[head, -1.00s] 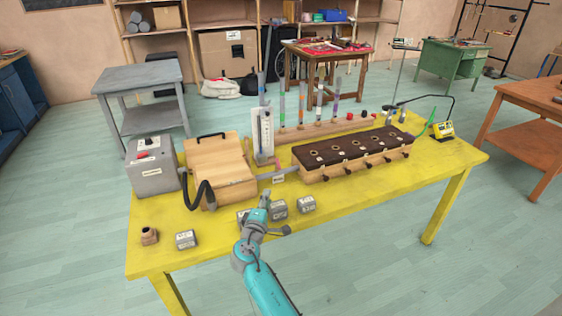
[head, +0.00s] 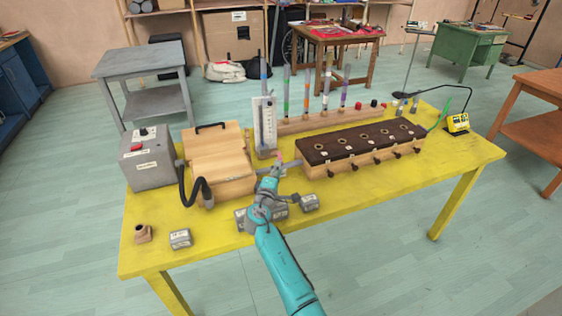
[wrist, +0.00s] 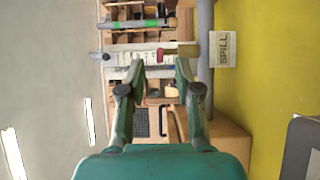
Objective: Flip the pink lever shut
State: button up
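The pink lever (head: 279,156) is a small piece by the foot of the white gauge panel (head: 263,124), at the grey pipe between the wooden box and the dark-topped chest. The lever also shows in the wrist view (wrist: 161,55), just beyond and between my fingertips. My gripper (wrist: 161,70) is open with nothing between its fingers. In the head view my gripper (head: 272,172) is just in front of the lever and partly hides the pipe. I cannot tell whether a finger touches the lever.
A wooden box (head: 218,165) with a black hose stands left, beside a grey control box (head: 150,165). The dark-topped chest (head: 360,142) with knobs stands right. Small grey blocks (head: 309,203) lie near the yellow table's front edge. A SPILL label (wrist: 222,50) is beside the pipe.

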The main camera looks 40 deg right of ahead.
jog(key=shift+x, duration=2.7)
jog(key=shift+c, duration=0.2)
grip_shut()
